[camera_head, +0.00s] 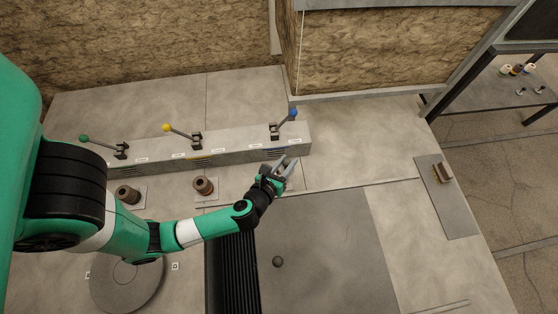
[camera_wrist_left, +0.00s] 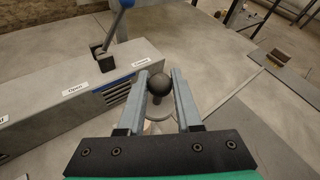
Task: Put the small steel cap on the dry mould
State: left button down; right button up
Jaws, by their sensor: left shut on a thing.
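A pale round disc (camera_wrist_left: 158,126) shows below the knob, partly hidden by the fingers; the knob and disc look like the small steel cap. Two brown cylindrical moulds stand on pale square plates: one at the left (camera_head: 128,194) and one nearer the middle (camera_head: 203,186). I cannot tell which mould is dry. Whether anything stands directly under the gripper is hidden. My right gripper is not in view.
A long grey block (camera_head: 215,150) carries green (camera_head: 84,138), yellow (camera_head: 166,127) and blue (camera_head: 293,112) lever knobs. A dark ball (camera_head: 277,261) lies on a dark flat plate (camera_head: 335,240). A board with a brown block (camera_head: 441,172) is at the right.

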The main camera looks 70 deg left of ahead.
pick_arm(q)
jog(key=a+f+b, duration=0.1)
jog(key=f, duration=0.1)
jog(key=s+a+f+b, duration=0.1)
jog(key=f+b, duration=0.1)
jog(key=f, duration=0.1)
jog(key=a+f+b, duration=0.1)
jog(key=f, duration=0.1)
jog(key=shift+s+f+b, duration=0.2)
jog(key=shift+f+b, duration=0.1)
jog(key=shift+r, duration=0.2)
jog(key=shift+f, duration=0.6)
jog(key=c, duration=0.6)
grip_release()
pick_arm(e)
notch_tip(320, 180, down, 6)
pick_arm(q)
jog(key=shift+r, duration=0.1)
jog(key=shift+r, duration=0.15)
jog(key=shift+r+p+v, duration=0.15)
jog(key=shift+p+v, duration=0.75)
jog(key=shift+v, duration=2.2)
jog(key=shift+r+p+v, duration=0.15)
jog(key=shift+p+v, duration=0.7)
jog(key=shift+v, duration=2.2)
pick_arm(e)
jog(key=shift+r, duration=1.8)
